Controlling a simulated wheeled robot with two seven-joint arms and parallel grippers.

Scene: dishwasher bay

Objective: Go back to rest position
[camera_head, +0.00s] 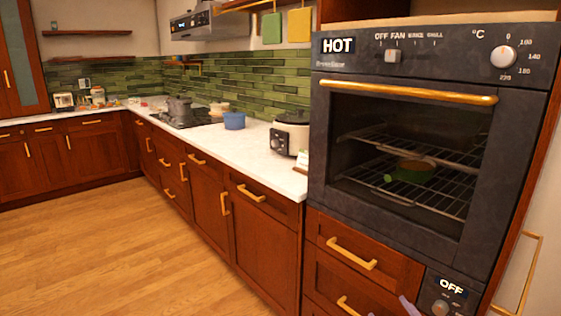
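A small pale lavender tip (409,306) pokes in at the bottom edge, in front of the drawers under the oven. It looks like part of my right gripper, but nearly all of it is cut off, so I cannot tell its opening or whether it holds anything. My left gripper is not in view. The dark oven (330,190) stands at the right with its door shut and its display reading HOT. Through the glass, a green pan (412,172) with brownish contents sits on a wire rack.
A white counter (225,143) runs left from the oven. It carries a white cooker (291,132), a blue container (234,121) and a grey pot (179,108) on the hob. A panel (452,288) reading OFF sits below the oven. The wooden floor (110,245) at left is clear.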

